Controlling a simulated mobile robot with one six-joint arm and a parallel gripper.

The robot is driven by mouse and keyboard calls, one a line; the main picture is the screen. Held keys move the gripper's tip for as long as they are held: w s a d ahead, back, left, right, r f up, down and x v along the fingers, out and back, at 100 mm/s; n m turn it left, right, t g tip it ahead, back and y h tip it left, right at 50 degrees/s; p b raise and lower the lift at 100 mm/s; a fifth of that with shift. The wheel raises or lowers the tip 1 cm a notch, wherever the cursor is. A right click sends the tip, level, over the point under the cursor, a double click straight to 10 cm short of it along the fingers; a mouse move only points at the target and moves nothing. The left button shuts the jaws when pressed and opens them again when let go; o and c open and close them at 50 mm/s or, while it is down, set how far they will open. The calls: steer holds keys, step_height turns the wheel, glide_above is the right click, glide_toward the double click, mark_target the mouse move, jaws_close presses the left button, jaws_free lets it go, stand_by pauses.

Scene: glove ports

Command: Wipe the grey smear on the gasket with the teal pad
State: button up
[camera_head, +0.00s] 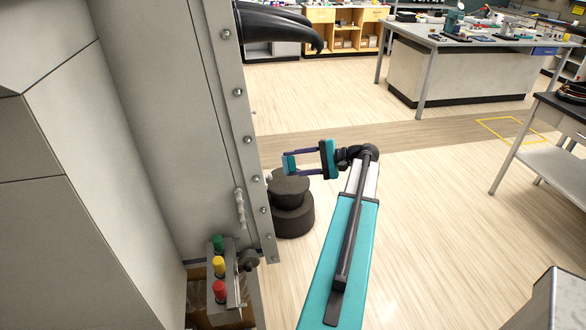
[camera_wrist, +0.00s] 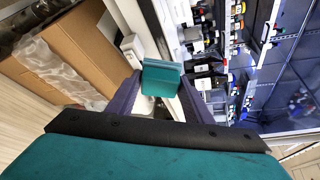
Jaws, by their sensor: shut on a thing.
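My gripper (camera_head: 292,164) is shut on the teal pad (camera_head: 289,166) and holds it in the air, to the right of the bolted edge of a grey panel (camera_head: 225,120). In the wrist view the teal pad (camera_wrist: 162,78) sits between the two purple fingers, in front of a white upright frame (camera_wrist: 160,30). I cannot tell whether the pad touches anything behind it. A lumpy pale strip (camera_head: 240,208) runs down the panel near its edge; I cannot tell whether it is the smear. I cannot make out the gasket for certain.
A unit with green, yellow and red knobs (camera_head: 219,266) is low at left. A black glove (camera_head: 275,25) sticks out above.

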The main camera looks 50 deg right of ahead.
mark_target(286, 167)
steer(key=shift+w+a+f+b, duration=0.4)
steer(key=shift+w+a+b, duration=0.35)
steer(key=shift+b, duration=1.25)
steer(key=shift+w+a+f+b, duration=0.25)
steer(key=shift+a+b, duration=0.1)
steer(key=shift+b, duration=0.75)
steer(key=shift+w+a, duration=0.2)
steer(key=w+a, duration=0.1)
steer(key=a, duration=0.1)
steer(key=w+a+b, duration=0.1)
steer(key=w+a, duration=0.1)
steer(key=shift+w+a+f, duration=0.15)
steer(key=shift+w+f, duration=0.05)
steer(key=shift+w+a, duration=0.1)
steer(key=shift+a, duration=0.05)
steer(key=shift+w, duration=0.1)
